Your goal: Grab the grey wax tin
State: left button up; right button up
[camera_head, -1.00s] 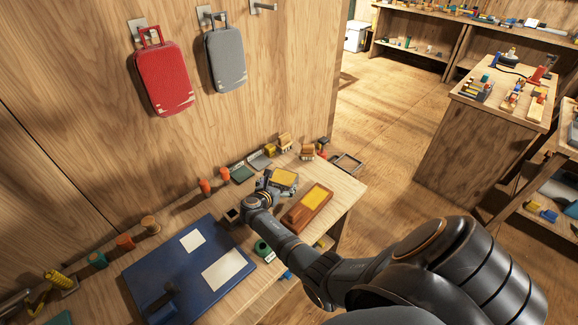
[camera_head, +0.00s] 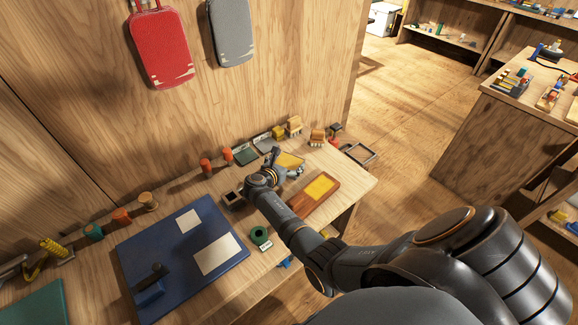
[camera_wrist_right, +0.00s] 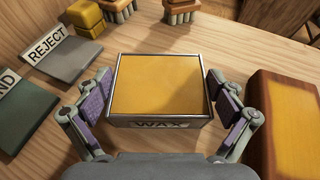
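The grey wax tin (camera_wrist_right: 160,124) is a rectangular box with a yellow top and "WAX" on its near side. It sits on the wooden bench, between the two fingers of my right gripper (camera_wrist_right: 158,80). The fingers are spread on its left and right sides, with purple pads close to its walls. A narrow gap shows at the left pad; contact on the right is unclear. In the head view, the tin's yellow top (camera_head: 291,160) shows partly behind my right gripper (camera_head: 284,168). My left gripper is not in view.
A brown block with a yellow top (camera_wrist_right: 291,120) stands close to the right finger. A "REJECT" plate (camera_wrist_right: 68,60) and a green plate (camera_wrist_right: 22,108) lie left. Brushes (camera_wrist_right: 181,10) stand behind. A blue board (camera_head: 150,243) and green roll (camera_head: 260,236) lie on the bench.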

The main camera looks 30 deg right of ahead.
jog(key=shift+s+d+f, duration=0.1)
jog(key=shift+f, duration=0.05)
jog(key=shift+c, duration=1.2)
jog(key=c, duration=0.4)
jog(key=shift+r, duration=0.6)
jog(key=shift+c, duration=0.2)
jog(key=d+r, duration=0.1)
jog(key=r, duration=0.1)
jog(key=s+d+r+p, duration=0.1)
jog(key=d+r, duration=0.1)
jog(key=r, duration=0.1)
jog(key=s+d+r+p, duration=0.1)
jog(key=r, duration=0.2)
jog(key=shift+d, duration=0.15)
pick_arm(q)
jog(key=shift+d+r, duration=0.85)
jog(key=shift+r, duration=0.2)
pick_arm(e)
jog(key=s+d+r, duration=0.4)
jog(key=d, duration=0.4)
jog(key=shift+s, duration=0.15)
